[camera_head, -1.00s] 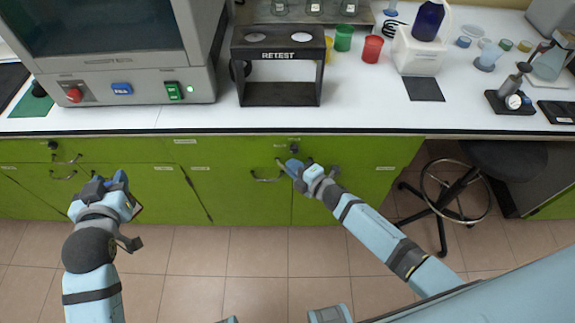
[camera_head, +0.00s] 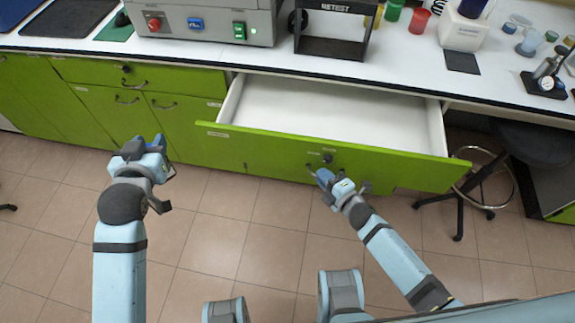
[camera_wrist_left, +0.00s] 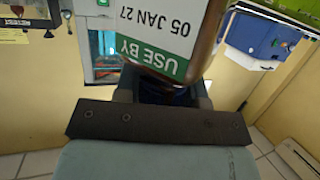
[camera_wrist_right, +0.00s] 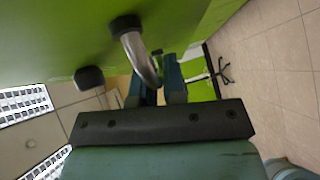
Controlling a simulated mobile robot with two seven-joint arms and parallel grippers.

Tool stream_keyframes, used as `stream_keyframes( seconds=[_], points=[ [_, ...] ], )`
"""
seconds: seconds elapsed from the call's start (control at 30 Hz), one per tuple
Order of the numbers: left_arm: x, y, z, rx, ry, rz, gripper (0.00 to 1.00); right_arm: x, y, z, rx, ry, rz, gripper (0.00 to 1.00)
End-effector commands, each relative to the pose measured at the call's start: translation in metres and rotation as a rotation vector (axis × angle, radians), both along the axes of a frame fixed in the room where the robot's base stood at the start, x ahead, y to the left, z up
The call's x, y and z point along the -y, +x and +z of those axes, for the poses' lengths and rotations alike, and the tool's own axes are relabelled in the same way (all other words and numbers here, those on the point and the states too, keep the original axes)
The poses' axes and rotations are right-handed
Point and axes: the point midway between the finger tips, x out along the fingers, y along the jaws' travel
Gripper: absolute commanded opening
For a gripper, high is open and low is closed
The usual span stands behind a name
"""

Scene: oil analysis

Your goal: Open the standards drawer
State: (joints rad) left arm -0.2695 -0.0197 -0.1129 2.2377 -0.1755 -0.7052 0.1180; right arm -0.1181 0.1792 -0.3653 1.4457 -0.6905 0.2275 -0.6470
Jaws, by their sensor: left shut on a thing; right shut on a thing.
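The wide green-fronted drawer (camera_head: 270,147) under the counter is pulled well out. Its white inside (camera_head: 330,108) looks empty. My right gripper (camera_head: 325,180) is at the drawer front and shut on its curved metal handle (camera_wrist_right: 140,58), seen close in the right wrist view. My left gripper (camera_head: 147,148) is in front of the left cabinets, shut on a brown bottle (camera_wrist_left: 165,35) whose label reads "USE BY 05 JAN 27". The bottle is mostly hidden in the head view. The drawer's own label is too small to read.
A black RETEST rack (camera_head: 335,28) and a grey machine (camera_head: 205,22) stand on the white counter above. Red and green cups and a white container (camera_head: 461,32) are to the right. A black stool (camera_head: 530,145) stands right of the drawer. The floor in front is clear.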

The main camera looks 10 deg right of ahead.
Motion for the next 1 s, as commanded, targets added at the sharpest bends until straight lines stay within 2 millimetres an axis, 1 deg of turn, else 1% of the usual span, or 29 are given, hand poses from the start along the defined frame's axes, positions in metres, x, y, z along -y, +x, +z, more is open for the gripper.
stream_keyframes(
  seconds=[0.1, 0.3, 0.7, 0.73, 0.77, 1.0],
  points=[
    [0.000, 0.000, 0.002, 0.001, 0.000, 0.000, 0.08, -0.003, -0.012, 0.000, 0.000, -0.002, -0.001, 0.00],
    [0.000, 0.000, 0.003, 0.001, 0.000, 0.000, 0.08, -0.005, -0.023, 0.000, 0.000, -0.003, -0.001, 0.00],
    [0.000, 0.000, 0.003, 0.001, 0.000, 0.000, 0.08, -0.006, -0.025, 0.000, 0.001, -0.004, -0.002, 0.00],
    [0.000, 0.000, 0.003, 0.001, 0.000, 0.000, 0.08, -0.006, -0.025, 0.000, 0.001, -0.004, -0.002, 0.13],
    [0.000, 0.000, 0.003, 0.001, 0.000, 0.000, 0.08, -0.006, -0.025, 0.000, 0.000, -0.004, -0.002, 0.20],
    [0.000, 0.000, 0.003, 0.001, 0.000, 0.000, 0.08, -0.006, -0.025, 0.000, 0.001, -0.002, -0.001, 0.21]
  ],
)
